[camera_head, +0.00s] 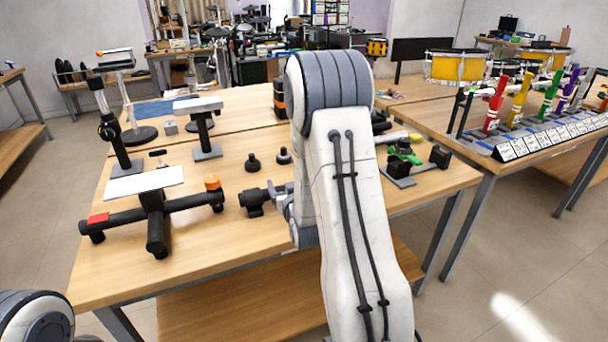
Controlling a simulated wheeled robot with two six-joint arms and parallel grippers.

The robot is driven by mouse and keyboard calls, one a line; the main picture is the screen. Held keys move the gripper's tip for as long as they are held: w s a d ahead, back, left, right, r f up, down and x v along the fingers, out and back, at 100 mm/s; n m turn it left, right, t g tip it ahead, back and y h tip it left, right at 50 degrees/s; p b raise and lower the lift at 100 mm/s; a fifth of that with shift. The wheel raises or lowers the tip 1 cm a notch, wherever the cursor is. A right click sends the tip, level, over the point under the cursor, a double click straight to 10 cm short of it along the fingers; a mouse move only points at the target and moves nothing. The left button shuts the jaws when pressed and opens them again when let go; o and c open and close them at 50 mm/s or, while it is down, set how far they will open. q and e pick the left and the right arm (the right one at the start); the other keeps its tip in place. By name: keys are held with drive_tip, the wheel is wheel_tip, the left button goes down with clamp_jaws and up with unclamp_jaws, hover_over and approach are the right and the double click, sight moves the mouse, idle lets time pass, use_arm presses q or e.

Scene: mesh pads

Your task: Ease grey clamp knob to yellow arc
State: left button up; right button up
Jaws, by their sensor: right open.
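My right arm crosses the middle of the view, and its gripper (279,197) shows partly at the arm's left side, low over the wooden table (190,262). It is open. Its fingertips are close to a small black clamp-like part (254,201); I cannot tell whether they touch. No grey clamp knob or yellow arc can be made out with certainty; they may be too small or behind my arm. My left arm shows only as a rounded link at the bottom left corner, and its gripper is out of view.
A black T-shaped stand (156,222) with an orange knob (212,183) and a red patch (98,218) lies left of my gripper. Two black knob-like pieces (252,163) stand behind it. A green-topped device (405,157) is to the right. Bare wood lies in front.

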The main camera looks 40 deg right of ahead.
drive_tip(key=s+d+m+t+h, duration=0.1)
drive_tip(key=s+d+m+h, duration=0.15)
drive_tip(key=d, duration=0.45)
use_arm(q)
drive_tip(key=shift+f, duration=0.25)
use_arm(e)
drive_tip(key=shift+n+h, duration=0.25)
drive_tip(key=shift+n, duration=0.2)
drive_tip(key=x, duration=0.9)
drive_tip(key=shift+w+d+f, duration=0.15)
drive_tip(key=shift+w+f, duration=0.15)
drive_tip(key=shift+w, duration=0.05)
clamp_jaws()
use_arm(q)
drive_tip(key=shift+f, duration=0.1)
